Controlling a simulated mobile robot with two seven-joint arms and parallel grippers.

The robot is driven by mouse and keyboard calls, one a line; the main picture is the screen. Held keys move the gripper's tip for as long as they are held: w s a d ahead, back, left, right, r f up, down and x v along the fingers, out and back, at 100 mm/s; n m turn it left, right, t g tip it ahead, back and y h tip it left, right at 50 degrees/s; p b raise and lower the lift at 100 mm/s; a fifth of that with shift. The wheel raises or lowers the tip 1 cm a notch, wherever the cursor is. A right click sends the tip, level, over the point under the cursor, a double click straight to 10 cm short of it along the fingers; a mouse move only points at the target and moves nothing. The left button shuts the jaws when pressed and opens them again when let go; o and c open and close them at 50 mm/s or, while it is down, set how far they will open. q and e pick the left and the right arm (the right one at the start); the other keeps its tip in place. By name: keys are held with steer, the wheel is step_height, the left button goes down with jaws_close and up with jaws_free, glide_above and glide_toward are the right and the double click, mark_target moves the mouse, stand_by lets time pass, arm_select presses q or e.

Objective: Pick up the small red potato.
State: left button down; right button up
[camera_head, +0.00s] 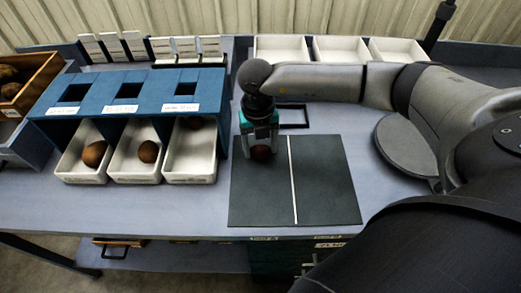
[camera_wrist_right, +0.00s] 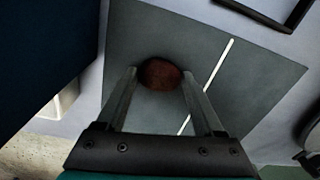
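The small red potato (camera_head: 261,153) is dark reddish-brown and rests on, or just over, the dark mat (camera_head: 325,180), left of its white line. My right gripper (camera_head: 261,146) points down right above it and hides part of it in the head view. In the right wrist view the potato (camera_wrist_right: 160,74) shows between the two fingertips of my right gripper (camera_wrist_right: 160,76). The fingers are spread, one on each side, with a narrow gap visible at the left; contact is not clear. My left gripper is not in view.
A blue rack (camera_head: 127,90) stands at the left, with white bins (camera_head: 190,160) holding brown potatoes under it. A wooden crate (camera_head: 40,78) is at the far left. White trays (camera_head: 340,50) line the back. A round grey plate (camera_head: 405,145) is at the right.

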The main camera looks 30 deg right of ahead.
jaws_close()
stand_by(0.3)
